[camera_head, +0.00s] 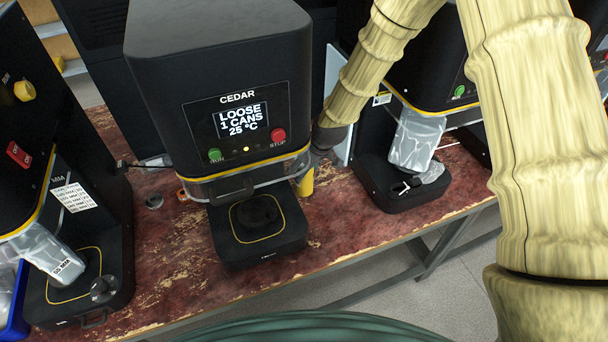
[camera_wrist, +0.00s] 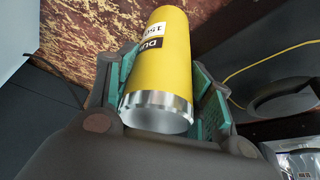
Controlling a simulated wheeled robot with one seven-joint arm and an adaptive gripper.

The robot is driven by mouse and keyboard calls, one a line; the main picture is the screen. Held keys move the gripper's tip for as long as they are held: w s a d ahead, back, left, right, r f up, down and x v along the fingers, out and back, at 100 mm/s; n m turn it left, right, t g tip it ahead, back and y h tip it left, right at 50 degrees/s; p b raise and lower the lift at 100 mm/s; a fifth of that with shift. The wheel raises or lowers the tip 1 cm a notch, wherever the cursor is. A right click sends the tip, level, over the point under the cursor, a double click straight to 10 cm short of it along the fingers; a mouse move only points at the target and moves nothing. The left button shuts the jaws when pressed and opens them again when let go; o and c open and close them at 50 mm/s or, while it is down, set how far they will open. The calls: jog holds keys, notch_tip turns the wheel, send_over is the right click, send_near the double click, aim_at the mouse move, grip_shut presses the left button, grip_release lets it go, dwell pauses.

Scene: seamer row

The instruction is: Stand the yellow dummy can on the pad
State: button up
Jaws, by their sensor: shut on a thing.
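The yellow dummy can (camera_head: 306,183) shows beside the right edge of the CEDAR machine, partly hidden. In the wrist view the can (camera_wrist: 160,58) lies between the green finger pads of my gripper (camera_wrist: 165,95), its silver rim towards the camera and part of a printed label showing. My gripper (camera_head: 323,145) is shut on the can; its fingers are mostly hidden in the head view. I cannot tell whether the can touches the table. The round black pad (camera_head: 258,211), ringed by a yellow line, is on the CEDAR machine's base, left of the can, with no can on it.
The CEDAR machine (camera_head: 220,80) overhangs its pad, with a handle at the front. Similar machines with grey covers stand left (camera_head: 50,190) and right (camera_head: 418,130). The worn red table (camera_head: 165,245) has bare room around the base.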

jog(key=shift+f+p, duration=0.5)
jog(key=shift+f, duration=1.3)
jog(key=shift+f, duration=0.15)
jog(key=o, duration=1.1)
jog(key=shift+o, duration=0.2)
jog(key=shift+r, duration=0.25)
